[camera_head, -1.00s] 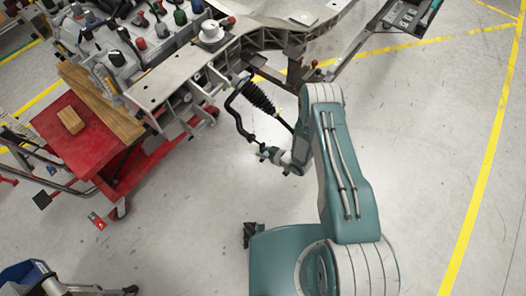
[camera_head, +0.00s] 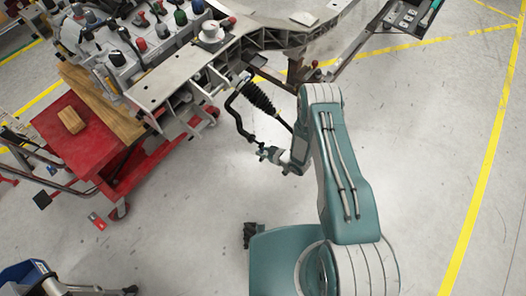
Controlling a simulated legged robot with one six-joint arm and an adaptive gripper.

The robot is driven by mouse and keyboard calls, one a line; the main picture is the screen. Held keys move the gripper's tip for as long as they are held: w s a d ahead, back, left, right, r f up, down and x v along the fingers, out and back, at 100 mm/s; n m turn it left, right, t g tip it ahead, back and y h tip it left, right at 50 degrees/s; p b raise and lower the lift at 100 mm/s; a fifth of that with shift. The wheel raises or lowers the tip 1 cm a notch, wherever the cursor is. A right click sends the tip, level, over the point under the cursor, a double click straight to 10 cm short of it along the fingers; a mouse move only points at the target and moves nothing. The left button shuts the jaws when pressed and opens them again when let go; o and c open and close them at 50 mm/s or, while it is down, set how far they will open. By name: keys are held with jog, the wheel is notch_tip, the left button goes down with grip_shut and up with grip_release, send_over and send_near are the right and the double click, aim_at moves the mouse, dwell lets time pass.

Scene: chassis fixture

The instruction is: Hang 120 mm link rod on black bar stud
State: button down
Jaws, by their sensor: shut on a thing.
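The black bar (camera_head: 231,109) is a curved dark bar that hangs below the chassis fixture and bends down toward my gripper. My gripper (camera_head: 263,152) is at the lower end of this bar, small in the view, and shut on the link rod. The rod itself is too small and too hidden by the gripper to make out. The stud on the bar cannot be made out either. Whether the rod touches the bar or is apart from it, I cannot tell.
A black ribbed strut (camera_head: 260,97) runs down close beside the bar, toward my arm. The grey chassis fixture (camera_head: 150,88) stands above it. A red cart (camera_head: 80,150) with a wooden block (camera_head: 71,120) is at left. The floor right of my arm is clear.

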jog(key=shift+w+a, duration=1)
jog(key=shift+a, duration=0.3)
jog(key=shift+c, duration=1.9)
grip_release()
jog(key=shift+v, duration=3.5)
